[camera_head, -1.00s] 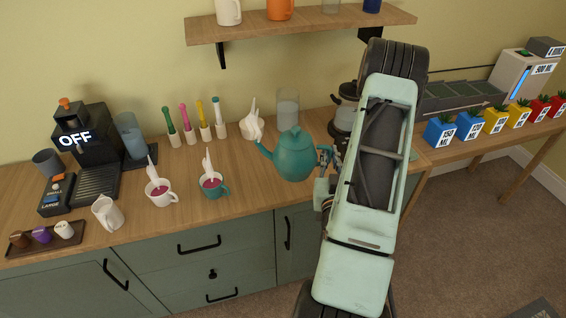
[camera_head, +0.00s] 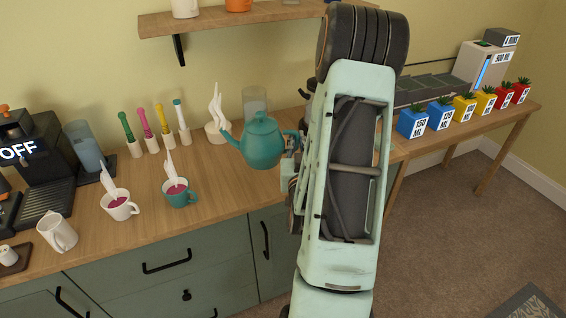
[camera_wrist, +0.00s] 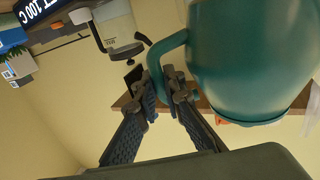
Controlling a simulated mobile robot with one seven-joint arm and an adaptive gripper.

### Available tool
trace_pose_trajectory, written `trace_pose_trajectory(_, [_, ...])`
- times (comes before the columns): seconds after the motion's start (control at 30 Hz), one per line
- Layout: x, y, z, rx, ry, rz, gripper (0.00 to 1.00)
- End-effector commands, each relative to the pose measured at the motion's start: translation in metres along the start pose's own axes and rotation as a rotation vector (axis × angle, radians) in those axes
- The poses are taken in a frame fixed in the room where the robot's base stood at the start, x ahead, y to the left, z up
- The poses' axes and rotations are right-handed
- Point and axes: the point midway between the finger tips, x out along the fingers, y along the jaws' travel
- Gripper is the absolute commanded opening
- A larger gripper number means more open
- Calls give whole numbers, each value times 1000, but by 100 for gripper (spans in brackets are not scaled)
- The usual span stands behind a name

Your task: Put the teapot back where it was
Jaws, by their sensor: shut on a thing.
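The teal teapot (camera_head: 261,141) hangs upright above the wooden counter in the head view, its spout pointing left. In the wrist view its body (camera_wrist: 255,60) fills the upper right. My gripper (camera_wrist: 163,95) is shut on the teapot's handle (camera_wrist: 160,58). In the head view my gripper (camera_head: 291,160) is at the teapot's right side and mostly hidden by my arm. A teal cup (camera_head: 180,193) and a white cup (camera_head: 119,205), both with dark red liquid and steam, stand on the counter to the lower left.
A coffee machine (camera_head: 42,150) stands at the left, with a white mug (camera_head: 57,232) near the front edge. Several colored-handled tools (camera_head: 163,127) line the back. A steaming white vessel (camera_head: 217,130) and a glass (camera_head: 255,101) stand behind the teapot. Colored pots (camera_head: 441,114) stand at right.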

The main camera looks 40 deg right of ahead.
Motion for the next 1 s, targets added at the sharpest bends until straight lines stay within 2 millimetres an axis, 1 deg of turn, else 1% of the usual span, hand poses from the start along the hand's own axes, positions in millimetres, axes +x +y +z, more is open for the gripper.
trace_pose_trajectory(0.03, [2,-1,3,2,12,-1,0])
trace_pose_trajectory(0.4, [7,-6,6,2,11,-2,0])
trace_pose_trajectory(0.47, [17,-11,7,4,7,-3,0])
trace_pose_trajectory(0.53, [28,-16,13,6,6,-2,0])
trace_pose_trajectory(0.6, [36,-19,27,4,4,-2,0])
trace_pose_trajectory(0.8, [56,-28,54,5,6,-1,0])
trace_pose_trajectory(1.0, [65,-32,63,3,7,-1,0])
